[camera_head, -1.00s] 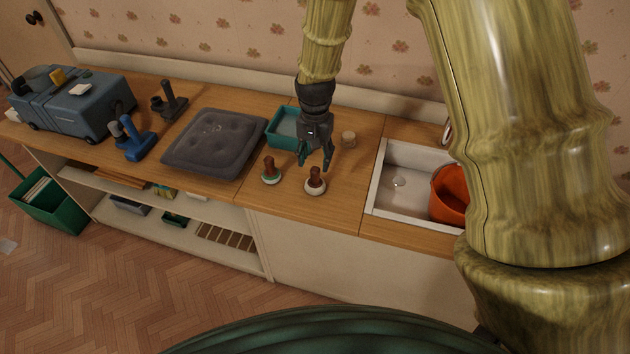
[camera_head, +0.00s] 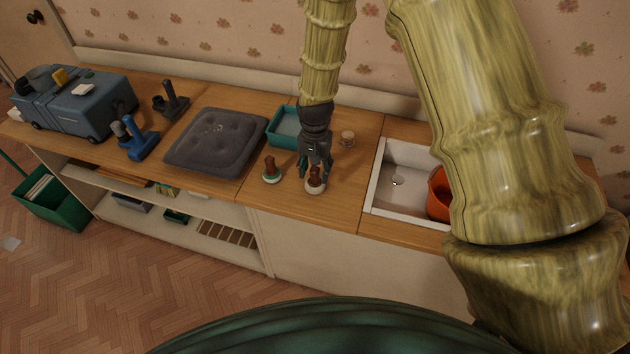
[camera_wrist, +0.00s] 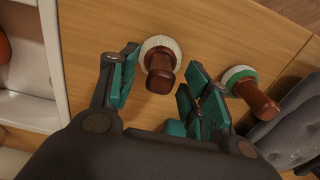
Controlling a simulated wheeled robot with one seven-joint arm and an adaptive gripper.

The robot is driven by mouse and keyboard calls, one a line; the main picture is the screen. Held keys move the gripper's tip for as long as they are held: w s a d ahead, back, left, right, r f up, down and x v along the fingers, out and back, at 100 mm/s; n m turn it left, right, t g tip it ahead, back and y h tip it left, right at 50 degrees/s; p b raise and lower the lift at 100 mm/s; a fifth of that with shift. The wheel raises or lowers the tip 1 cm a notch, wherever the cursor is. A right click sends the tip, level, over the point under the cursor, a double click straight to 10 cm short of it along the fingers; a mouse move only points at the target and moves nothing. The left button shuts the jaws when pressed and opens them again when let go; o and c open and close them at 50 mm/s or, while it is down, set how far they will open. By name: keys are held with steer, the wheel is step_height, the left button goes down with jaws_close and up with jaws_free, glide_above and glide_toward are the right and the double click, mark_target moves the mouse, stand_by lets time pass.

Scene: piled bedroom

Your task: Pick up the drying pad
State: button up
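A round white-based pad with a brown wooden handle (camera_head: 314,186) stands on the wooden counter; it also shows in the wrist view (camera_wrist: 161,64). My gripper (camera_head: 315,174) is directly above and around it, pointing down. In the wrist view my gripper (camera_wrist: 161,92) is open, with one teal-padded finger on each side of the handle. A gap shows beside the handle, and I cannot tell if either finger touches it. A similar pad with a green rim (camera_head: 271,170) stands to the left, outside the fingers; it also shows in the wrist view (camera_wrist: 252,92).
A dark grey tufted cushion (camera_head: 217,141) lies left on the counter (camera_head: 227,190). A teal tray (camera_head: 283,140) and a small beige cylinder (camera_head: 347,138) are behind. A sink (camera_head: 385,205) with an orange bucket (camera_head: 438,193) is right. Blue tools and a blue vehicle-like case (camera_head: 72,104) are far left.

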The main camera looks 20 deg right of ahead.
jaws_close()
steer(key=shift+r, duration=0.15)
steer(key=shift+r+b, duration=0.85)
steer(key=shift+r, duration=0.5)
steer(key=shift+s+d+r, duration=0.15)
steer(key=shift+s+r, duration=0.05)
steer(key=shift+s, duration=0.05)
steer(key=s+d+r+b, duration=0.1)
steer(key=s+d+b, duration=0.1)
steer(key=s, duration=0.5)
steer(key=s+d+b, duration=0.2)
steer(key=s+d, duration=0.1)
steer(key=s, duration=0.4)
steer(key=shift+s+r, duration=0.25)
steer(key=shift+r, duration=0.1)
steer(key=shift+d, duration=0.1)
